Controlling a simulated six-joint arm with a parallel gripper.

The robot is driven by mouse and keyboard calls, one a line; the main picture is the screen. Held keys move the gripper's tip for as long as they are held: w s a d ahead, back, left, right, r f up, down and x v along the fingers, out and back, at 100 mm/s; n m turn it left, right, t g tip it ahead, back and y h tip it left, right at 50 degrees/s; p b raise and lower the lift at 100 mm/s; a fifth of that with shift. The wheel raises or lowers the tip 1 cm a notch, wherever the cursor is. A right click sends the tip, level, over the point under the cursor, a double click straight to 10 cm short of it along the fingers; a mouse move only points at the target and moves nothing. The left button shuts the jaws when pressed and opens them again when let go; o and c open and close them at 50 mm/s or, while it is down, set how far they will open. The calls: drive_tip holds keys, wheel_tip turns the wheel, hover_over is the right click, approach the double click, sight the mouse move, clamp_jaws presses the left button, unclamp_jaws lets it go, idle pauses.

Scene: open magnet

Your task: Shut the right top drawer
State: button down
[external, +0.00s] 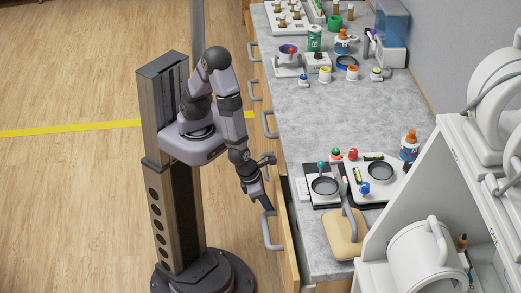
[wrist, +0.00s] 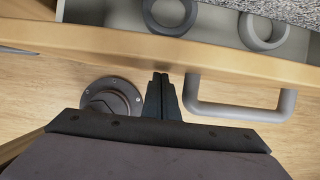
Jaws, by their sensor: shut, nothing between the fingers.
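The right top drawer (external: 290,250) stands partly open from the bench, its wooden front out past the worktop edge. Its grey handle (external: 268,231) faces my column. In the wrist view the drawer front (wrist: 120,41) crosses the picture, with the handle (wrist: 240,112) to the right of my fingers. My gripper (external: 267,204) is shut and empty, on the outer side of the drawer front near the handle. Its fingertips (wrist: 161,76) sit close to the front in the wrist view; I cannot tell if they touch it.
Grey rings (wrist: 170,15) lie inside the drawer. Other handles (external: 270,123) run along the bench front. The grey worktop (external: 300,135) carries bottles, small pots and dishes. A tan pad (external: 344,240) and a white shelf unit (external: 395,215) stand at the near end. The wooden floor on the left is clear.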

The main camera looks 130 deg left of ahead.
drive_tip(key=w+a+p, duration=0.1)
drive_tip(key=w+a, duration=0.4)
drive_tip(key=shift+a+r, duration=0.1)
drive_tip(key=shift+r, duration=0.1)
idle(0.3)
drive_tip(key=s+d+r+p, duration=0.4)
drive_tip(key=s+d+r, duration=0.2)
drive_tip(key=r, duration=0.3)
idle(0.5)
